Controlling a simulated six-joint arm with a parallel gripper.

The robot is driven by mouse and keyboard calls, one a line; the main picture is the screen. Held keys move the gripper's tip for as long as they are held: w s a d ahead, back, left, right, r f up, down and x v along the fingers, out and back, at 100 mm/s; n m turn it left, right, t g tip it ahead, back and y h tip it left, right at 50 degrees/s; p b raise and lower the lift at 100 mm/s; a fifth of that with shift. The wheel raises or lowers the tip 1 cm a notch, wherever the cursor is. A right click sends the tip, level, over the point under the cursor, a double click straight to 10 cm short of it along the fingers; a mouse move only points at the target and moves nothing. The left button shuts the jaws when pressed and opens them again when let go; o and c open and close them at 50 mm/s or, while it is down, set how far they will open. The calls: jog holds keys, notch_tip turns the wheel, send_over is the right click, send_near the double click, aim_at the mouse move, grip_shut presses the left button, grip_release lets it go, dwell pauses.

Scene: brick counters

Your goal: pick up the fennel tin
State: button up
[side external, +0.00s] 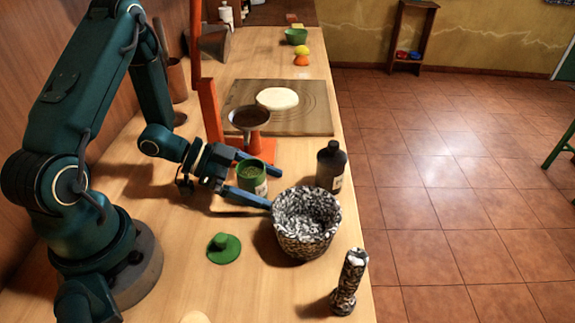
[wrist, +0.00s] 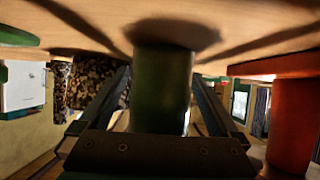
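The fennel tin appears to be the green, round tin with a pale label (side external: 252,178), standing upright on the counter with greenish contents showing at its top. In the wrist view, the green tin (wrist: 160,92) fills the middle, between my two fingers. My gripper (side external: 274,187) is low over the counter with its blue fingers apart, one on each side of the tin. In the wrist view, my gripper (wrist: 162,80) shows narrow gaps beside the tin. I cannot tell whether either fingertip touches it.
A black-and-white mortar (side external: 305,222) stands just beyond the fingertips, with its pestle (side external: 348,282) nearer the front. A dark bottle (side external: 331,167) stands right of the tin. A red stand (side external: 211,112) with a pan rises behind. A green lid (side external: 223,248) lies on clear counter.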

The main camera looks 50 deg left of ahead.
grip_shut()
jog(key=shift+r, duration=0.1)
notch_tip(320, 180, up, 10)
dwell(0.9)
